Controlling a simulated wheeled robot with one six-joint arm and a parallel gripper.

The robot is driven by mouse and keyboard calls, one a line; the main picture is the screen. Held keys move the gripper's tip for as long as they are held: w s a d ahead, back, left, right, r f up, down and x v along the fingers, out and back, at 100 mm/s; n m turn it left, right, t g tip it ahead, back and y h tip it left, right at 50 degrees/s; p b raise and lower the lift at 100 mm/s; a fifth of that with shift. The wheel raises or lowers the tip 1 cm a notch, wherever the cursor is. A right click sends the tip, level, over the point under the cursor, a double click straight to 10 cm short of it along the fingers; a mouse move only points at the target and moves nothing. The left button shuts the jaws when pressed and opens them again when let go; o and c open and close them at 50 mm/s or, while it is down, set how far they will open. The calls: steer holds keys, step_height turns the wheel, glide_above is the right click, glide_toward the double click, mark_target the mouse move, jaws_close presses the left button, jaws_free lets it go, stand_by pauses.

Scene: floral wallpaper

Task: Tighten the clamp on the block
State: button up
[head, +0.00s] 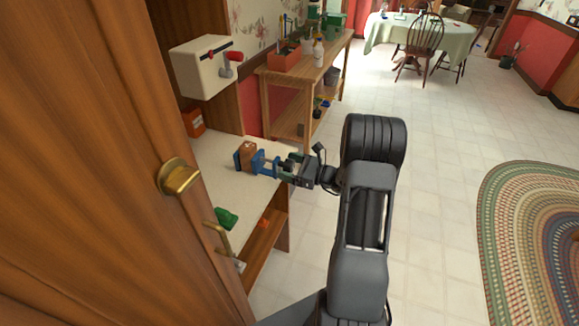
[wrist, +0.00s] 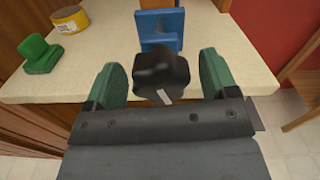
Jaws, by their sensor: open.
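The blue clamp (head: 263,164) sits at the edge of the pale worktop, with the brown block (head: 246,151) at its far side in the head view. In the wrist view the blue clamp (wrist: 158,27) is at the top and its black knob (wrist: 160,72) faces me. My gripper (head: 289,167) reaches the knob end from the right. In the wrist view the green fingers of my gripper (wrist: 164,78) are open, one on each side of the knob, with gaps visible. The block is not clearly visible in the wrist view, so its contact with the jaws cannot be told.
A green bracket-like piece (wrist: 40,53) and a yellow roll (wrist: 70,19) lie on the worktop (wrist: 110,38) left of the clamp. A wooden door (head: 100,130) stands close on the left. A wooden shelf (head: 310,75) stands behind.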

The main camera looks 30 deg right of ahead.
steer(key=shift+c, duration=0.2)
steer(key=c, duration=0.9)
steer(key=shift+r, duration=0.1)
steer(key=m+p, duration=0.4)
steer(key=shift+r+m, duration=0.1)
steer(key=shift+m, duration=0.3)
steer(key=m+p, duration=0.2)
steer(key=m, duration=0.1)
steer(key=shift+m+p, duration=0.85)
steer(key=shift+m, duration=0.65)
steer(key=shift+f, duration=0.2)
